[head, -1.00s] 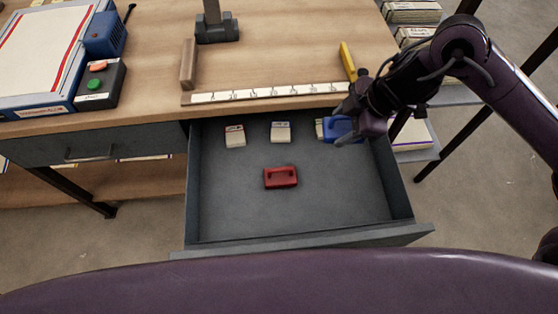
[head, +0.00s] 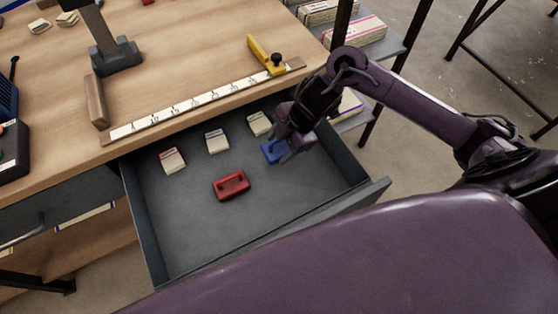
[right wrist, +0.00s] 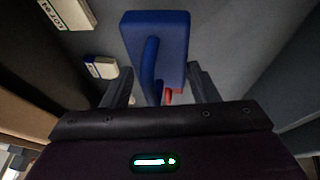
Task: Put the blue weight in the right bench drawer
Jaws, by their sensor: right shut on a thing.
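The blue weight (head: 271,152) is in my right gripper (head: 287,146), over the back right part of the open right bench drawer (head: 262,220). I cannot tell whether its base touches the drawer floor. In the right wrist view the blue weight (right wrist: 172,45) has its handle between the two fingers (right wrist: 160,92). The fingers partly hide it in the head view. A red weight (head: 231,185) with a handle lies near the middle of the drawer. My left gripper is out of view.
Several small pale blocks (head: 217,141) stand along the drawer's back. A ruler strip (head: 200,100) and a yellow tool (head: 264,54) lie on the bench above. Shelves with stacks (head: 355,30) stand at right.

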